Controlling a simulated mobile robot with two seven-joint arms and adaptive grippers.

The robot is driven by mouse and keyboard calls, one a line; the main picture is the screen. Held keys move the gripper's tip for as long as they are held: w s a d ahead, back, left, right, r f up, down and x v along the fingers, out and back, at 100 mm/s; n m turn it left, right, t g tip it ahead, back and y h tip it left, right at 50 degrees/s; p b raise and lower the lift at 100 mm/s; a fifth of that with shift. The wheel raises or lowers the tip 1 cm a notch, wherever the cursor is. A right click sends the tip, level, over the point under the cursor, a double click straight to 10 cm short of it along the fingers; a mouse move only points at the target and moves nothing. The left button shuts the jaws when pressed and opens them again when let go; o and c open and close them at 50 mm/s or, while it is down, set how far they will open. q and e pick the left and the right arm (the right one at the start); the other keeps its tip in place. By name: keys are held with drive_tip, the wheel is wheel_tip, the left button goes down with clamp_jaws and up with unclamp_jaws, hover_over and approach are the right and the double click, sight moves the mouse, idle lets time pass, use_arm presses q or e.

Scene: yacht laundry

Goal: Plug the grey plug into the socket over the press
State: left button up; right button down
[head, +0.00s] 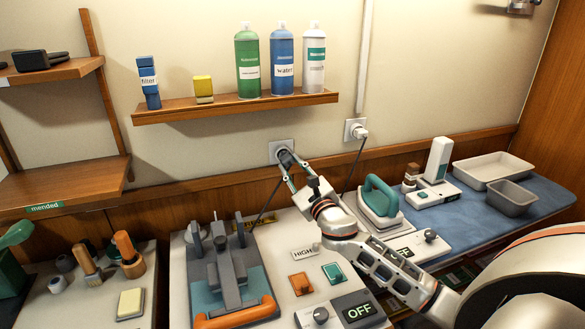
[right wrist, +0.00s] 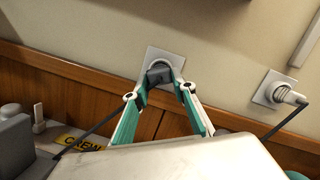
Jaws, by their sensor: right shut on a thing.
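The grey plug (right wrist: 159,76) is between the fingertips of my right gripper (right wrist: 162,83), which is shut on it. The plug is right at the face of the white wall socket (right wrist: 177,57) above the press; I cannot tell how far in it sits. In the head view my right gripper (head: 287,159) reaches up to this socket (head: 272,146), and the plug (head: 284,151) is mostly hidden there. A dark cord (right wrist: 96,128) runs from it down to the left. The press (head: 232,279), with an orange handle, stands below. My left gripper is out of view.
A second socket (head: 348,124) to the right holds a white plug (head: 360,133) with a cord. A shelf (head: 238,107) with bottles is above. A teal iron (head: 381,199) and an orange switch (head: 301,284) are near my right arm.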

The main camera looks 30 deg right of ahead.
drive_tip(key=shift+x, duration=1)
idle(0.7)
drive_tip(key=c, duration=1.9)
unclamp_jaws()
drive_tip(key=shift+d+f, duration=0.15)
drive_tip(key=shift+s, duration=0.15)
drive_tip(key=shift+v, duration=1.35)
drive_tip(key=o, duration=0.6)
drive_tip(key=shift+f, duration=0.1)
